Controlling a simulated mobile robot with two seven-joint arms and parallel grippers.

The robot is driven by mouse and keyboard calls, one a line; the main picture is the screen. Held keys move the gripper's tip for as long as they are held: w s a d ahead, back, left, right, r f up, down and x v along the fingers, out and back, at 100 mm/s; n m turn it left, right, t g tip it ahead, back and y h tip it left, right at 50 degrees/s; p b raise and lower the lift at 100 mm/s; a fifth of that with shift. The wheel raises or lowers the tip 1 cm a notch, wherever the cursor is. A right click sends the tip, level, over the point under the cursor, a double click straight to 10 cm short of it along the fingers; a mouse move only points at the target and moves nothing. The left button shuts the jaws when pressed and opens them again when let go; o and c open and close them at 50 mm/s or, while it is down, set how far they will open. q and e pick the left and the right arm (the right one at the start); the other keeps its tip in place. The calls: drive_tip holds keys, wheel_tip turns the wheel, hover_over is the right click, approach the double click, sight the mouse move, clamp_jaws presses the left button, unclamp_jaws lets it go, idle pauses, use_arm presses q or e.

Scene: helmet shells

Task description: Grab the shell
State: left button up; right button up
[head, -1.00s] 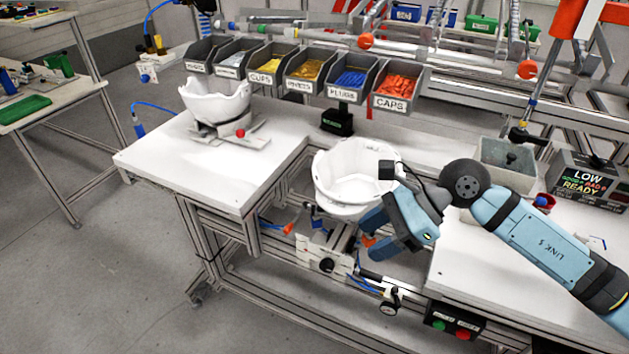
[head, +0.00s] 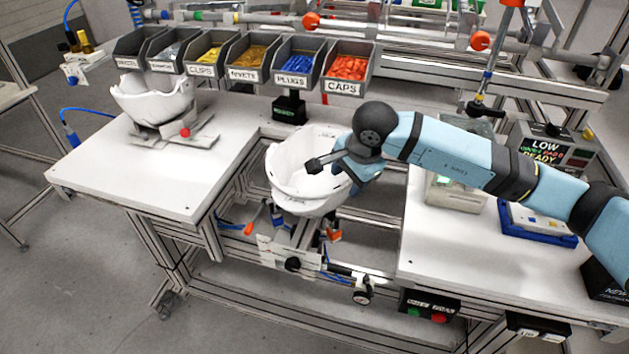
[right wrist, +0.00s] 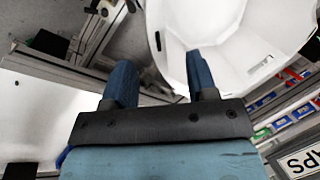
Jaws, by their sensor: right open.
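A white helmet shell (head: 300,180) sits in the gap between the two table parts, above a holder. A second white shell (head: 155,97) stands on a fixture on the left table. My right gripper (head: 358,178) is at the right rim of the middle shell, its fingertips mostly hidden in the head view. In the right wrist view the gripper (right wrist: 160,72) has its two blue fingers apart. The shell wall (right wrist: 225,55) fills the upper right there; one finger overlaps it, the other lies outside its edge. Contact cannot be told. My left gripper is out of view.
Labelled bins (head: 297,70) line the back of the tables. A grey box with a pale base (head: 455,192) and a blue tray (head: 540,232) are on the right table. A display sign (head: 548,150) stands behind them. The left table's front is clear.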

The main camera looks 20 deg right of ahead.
sight(340, 203)
drive_tip(key=shift+s+a+p+x, duration=0.1)
drive_tip(key=shift+p+x, duration=0.2)
drive_tip(key=shift+x, duration=1.05)
drive_tip(key=shift+s+a+p+x, duration=0.1)
drive_tip(key=shift+p+x, duration=0.15)
drive_tip(key=shift+x, duration=1.15)
drive_tip(key=shift+r, duration=0.1)
clamp_jaws()
